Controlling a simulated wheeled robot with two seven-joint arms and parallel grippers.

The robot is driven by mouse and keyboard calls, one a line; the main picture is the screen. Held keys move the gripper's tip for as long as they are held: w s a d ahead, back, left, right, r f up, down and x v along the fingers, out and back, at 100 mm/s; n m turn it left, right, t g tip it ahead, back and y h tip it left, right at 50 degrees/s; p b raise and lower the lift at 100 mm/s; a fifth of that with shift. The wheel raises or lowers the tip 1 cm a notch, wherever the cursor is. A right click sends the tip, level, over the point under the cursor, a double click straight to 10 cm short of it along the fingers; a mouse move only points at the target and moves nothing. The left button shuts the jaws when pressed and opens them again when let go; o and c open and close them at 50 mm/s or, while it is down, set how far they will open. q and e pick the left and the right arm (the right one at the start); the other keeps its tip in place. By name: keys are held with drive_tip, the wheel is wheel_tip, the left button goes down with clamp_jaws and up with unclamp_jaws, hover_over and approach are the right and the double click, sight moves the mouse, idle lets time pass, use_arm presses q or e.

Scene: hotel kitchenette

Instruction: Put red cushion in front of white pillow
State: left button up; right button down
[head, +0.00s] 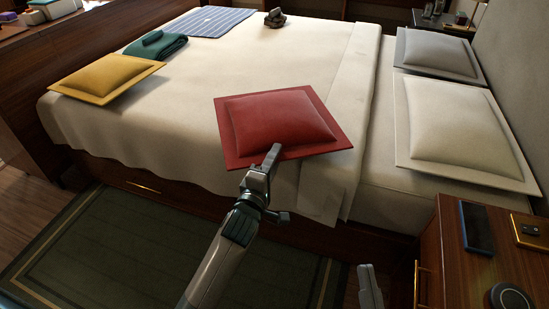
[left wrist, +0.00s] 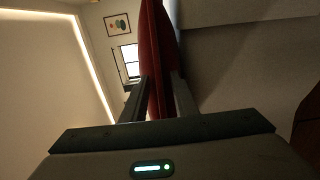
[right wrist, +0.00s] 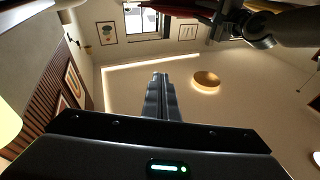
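The red cushion (head: 280,118) is over the near side of the bed, to the left of the white pillow (head: 460,125) and apart from it. My left gripper (head: 268,168) is shut on the cushion's near edge; the left wrist view shows the red cushion (left wrist: 158,60) edge-on between the fingers. Whether its far side touches the bed is hard to tell. The white pillow lies at the head of the bed, near the nightstand. My right gripper (head: 370,285) is low at the bottom of the head view; the right wrist view shows its fingers (right wrist: 160,90) together and empty.
The bed (head: 300,50) also holds a yellow cushion (head: 105,75), green folded cloth (head: 155,46), striped mat (head: 208,20), stone-like pile (head: 275,17) and grey pillow (head: 438,52). A nightstand (head: 450,245) stands at right. Bare bedding lies between red cushion and white pillow.

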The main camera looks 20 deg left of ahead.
use_arm(q)
drive_tip(key=shift+s+r, duration=0.1)
drive_tip(key=shift+r, duration=0.05)
use_arm(e)
drive_tip(key=shift+f, duration=0.1)
